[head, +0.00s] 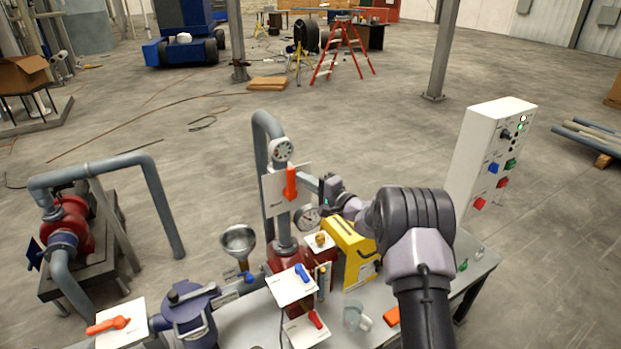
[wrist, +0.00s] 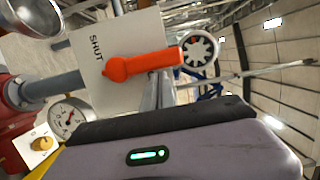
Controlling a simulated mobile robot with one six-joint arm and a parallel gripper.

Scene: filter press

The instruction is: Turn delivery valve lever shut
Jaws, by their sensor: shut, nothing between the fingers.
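An orange lever (head: 290,184) stands upright on a white plate (head: 272,190) fixed to the vertical pipe in the head view. In the wrist view the lever (wrist: 140,63) lies nearly level across the picture, and the plate (wrist: 92,72) bears the word SHUT beside it. Which lever is the delivery valve's is not labelled legibly in the head view. My gripper (head: 308,181) is shut and empty, reaching in from the right close beside the lever. In the wrist view its fingers (wrist: 160,92) are just below the lever; I cannot tell whether they touch it.
A round gauge (head: 307,217) and a yellow box (head: 349,250) are just below my gripper. A handwheel (head: 282,150) is above the lever. A funnel (head: 238,241) stands left. Another orange lever (head: 107,325) is at lower left. A control box (head: 490,160) stands right.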

